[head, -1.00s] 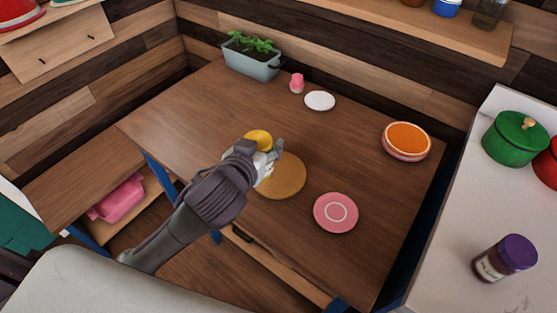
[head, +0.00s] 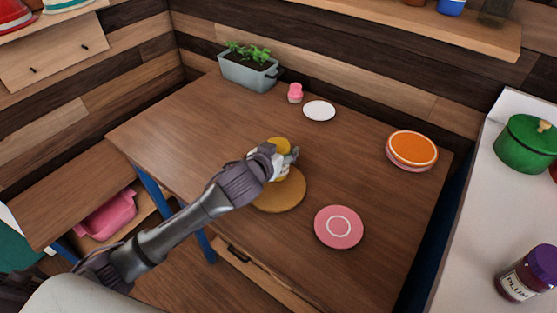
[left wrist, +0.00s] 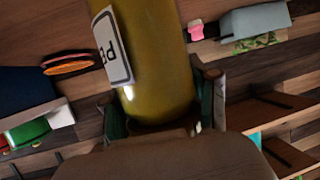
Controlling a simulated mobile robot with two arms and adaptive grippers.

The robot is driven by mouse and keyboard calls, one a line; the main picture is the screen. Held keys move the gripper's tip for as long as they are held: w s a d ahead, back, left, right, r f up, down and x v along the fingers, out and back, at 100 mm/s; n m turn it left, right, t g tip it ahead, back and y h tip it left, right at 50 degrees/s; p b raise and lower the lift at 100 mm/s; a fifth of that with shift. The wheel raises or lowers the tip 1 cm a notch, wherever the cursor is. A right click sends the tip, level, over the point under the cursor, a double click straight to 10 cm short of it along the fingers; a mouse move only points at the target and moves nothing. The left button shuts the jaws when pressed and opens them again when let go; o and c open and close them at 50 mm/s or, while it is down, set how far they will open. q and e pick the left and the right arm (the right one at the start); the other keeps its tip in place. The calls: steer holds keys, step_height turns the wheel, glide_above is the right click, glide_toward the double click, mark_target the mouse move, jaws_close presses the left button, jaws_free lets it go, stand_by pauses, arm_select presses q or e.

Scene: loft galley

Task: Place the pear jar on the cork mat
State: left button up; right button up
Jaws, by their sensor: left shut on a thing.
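The pear jar (left wrist: 155,60) is yellow-green with a white label and fills the upper middle of the left wrist view. In the head view its yellow top (head: 279,144) shows behind my left gripper (head: 281,163), which hides much of it. My left gripper is shut around the jar, with a finger on each side in the left wrist view (left wrist: 160,103). The round tan cork mat (head: 281,197) lies on the table. The jar and gripper overlap the mat's far edge in the head view. I cannot tell whether the jar touches it. My right gripper is out of view.
A pink plate (head: 339,228) lies right of the mat. Farther back are a white saucer (head: 319,111), a pink object (head: 295,93), a planter (head: 248,74) and orange-topped stacked plates (head: 411,149). The wooden table (head: 185,120) is clear at left. A plum jar (head: 524,276) stands on the right counter.

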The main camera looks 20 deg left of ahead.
arm_select(q)
steer(key=shift+w+a+f, duration=0.2)
steer(key=shift+a+f, duration=0.15)
steer(key=shift+a, duration=0.1)
steer(key=shift+f, duration=1.85)
steer(key=o, duration=1.5)
steer(key=shift+s+f, duration=0.1)
steer(key=shift+f, duration=0.05)
steer(key=shift+c, duration=0.2)
steer(key=shift+r, duration=0.2)
steer(key=shift+s, duration=0.35)
steer(key=v, duration=1.1)
steer(key=shift+s, duration=0.15)
